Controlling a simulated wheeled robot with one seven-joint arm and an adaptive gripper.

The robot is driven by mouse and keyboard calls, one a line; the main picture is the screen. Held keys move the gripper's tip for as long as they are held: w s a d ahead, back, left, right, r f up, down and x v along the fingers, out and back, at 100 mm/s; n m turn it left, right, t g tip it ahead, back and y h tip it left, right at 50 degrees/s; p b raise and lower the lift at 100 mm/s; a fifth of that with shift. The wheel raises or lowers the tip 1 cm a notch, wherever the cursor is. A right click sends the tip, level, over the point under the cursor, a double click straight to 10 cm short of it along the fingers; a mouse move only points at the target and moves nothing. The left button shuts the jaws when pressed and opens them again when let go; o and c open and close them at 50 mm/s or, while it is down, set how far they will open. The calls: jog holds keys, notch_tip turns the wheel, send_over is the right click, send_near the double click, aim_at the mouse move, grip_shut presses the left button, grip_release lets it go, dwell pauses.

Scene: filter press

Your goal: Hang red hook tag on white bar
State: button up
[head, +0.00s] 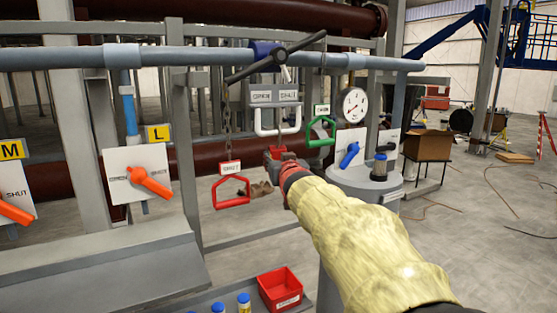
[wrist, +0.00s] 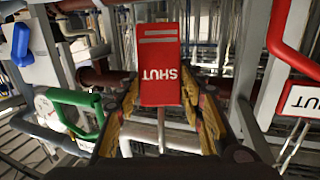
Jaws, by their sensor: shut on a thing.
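A red tag (wrist: 160,65) with upside-down "SHUT" lettering is between my gripper's (wrist: 162,105) yellow-padded fingers in the wrist view. My gripper is shut on it; a thin pale rod shows below the tag, and I cannot tell its hook clearly. In the head view my gripper (head: 279,155) is mostly hidden by my sleeved arm. It is just below a white U-shaped bar (head: 277,133) that hangs under an OPEN/SHUT plate (head: 274,95). The held tag is hardly visible there, and I cannot tell whether it touches the bar.
A red handle (head: 232,205) with a SHUT plate hangs on a chain left of my gripper. A green handle (head: 320,141) hangs to its right, near a gauge (head: 354,105). A blue-grey pipe (head: 210,56) runs above. A red bin (head: 280,288) stands low in front.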

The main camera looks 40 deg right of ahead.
jog(key=o, duration=1.2)
jog(key=shift+o, duration=0.3)
jog(key=v, duration=1.2)
